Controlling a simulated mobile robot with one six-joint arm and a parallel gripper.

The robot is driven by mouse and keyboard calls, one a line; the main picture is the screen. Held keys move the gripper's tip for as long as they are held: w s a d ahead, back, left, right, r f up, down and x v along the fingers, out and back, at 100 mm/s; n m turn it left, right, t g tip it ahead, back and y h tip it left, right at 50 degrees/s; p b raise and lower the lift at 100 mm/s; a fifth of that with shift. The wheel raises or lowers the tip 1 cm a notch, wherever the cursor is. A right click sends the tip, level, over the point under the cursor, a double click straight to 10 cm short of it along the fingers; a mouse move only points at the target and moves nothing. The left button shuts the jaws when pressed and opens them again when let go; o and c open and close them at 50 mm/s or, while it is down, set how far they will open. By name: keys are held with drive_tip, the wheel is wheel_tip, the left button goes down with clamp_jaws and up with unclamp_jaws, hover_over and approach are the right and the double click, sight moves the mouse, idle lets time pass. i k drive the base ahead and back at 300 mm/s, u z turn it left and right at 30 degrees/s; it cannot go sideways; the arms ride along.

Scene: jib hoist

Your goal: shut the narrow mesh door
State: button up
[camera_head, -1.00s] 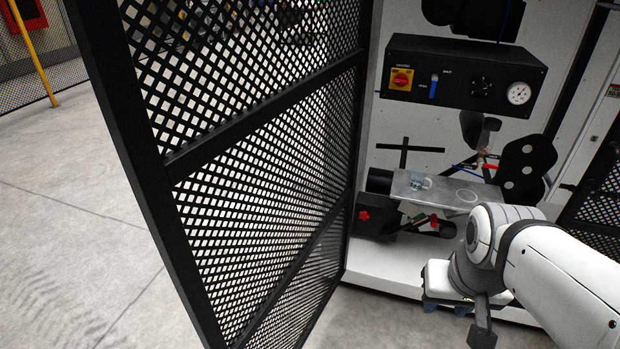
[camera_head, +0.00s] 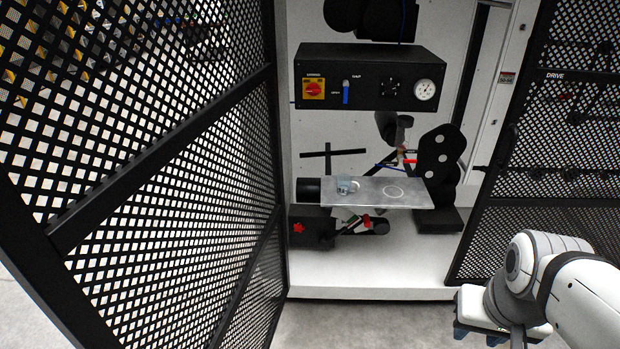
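Two black-framed mesh doors stand open at the cabinet. The left mesh door (camera_head: 160,140) swings out toward me from the cabinet's left edge and fills the left of the view. The right mesh door (camera_head: 545,150), with a "DRIVE" label, stands at the cabinet's right side and is cut off by the picture edge. I cannot tell for sure which is the narrower. My gripper (camera_head: 492,334) is low at the right, in front of the right door's lower part and apart from the left door. Its fingers are mostly hidden or cut off, and it shows nothing held.
Inside the cabinet are a black control box (camera_head: 370,78) with a red knob and gauge, and a grey metal plate (camera_head: 375,192) over dark machine parts. The white cabinet floor (camera_head: 380,270) juts out below. Bare concrete (camera_head: 350,325) lies between the doors.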

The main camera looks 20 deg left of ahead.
sight(36, 254)
drive_tip(key=z, duration=1.35)
drive_tip(key=k, duration=2.85)
drive_tip(key=u, duration=1.3)
drive_tip(key=i, duration=1)
drive_tip(key=u, duration=0.05)
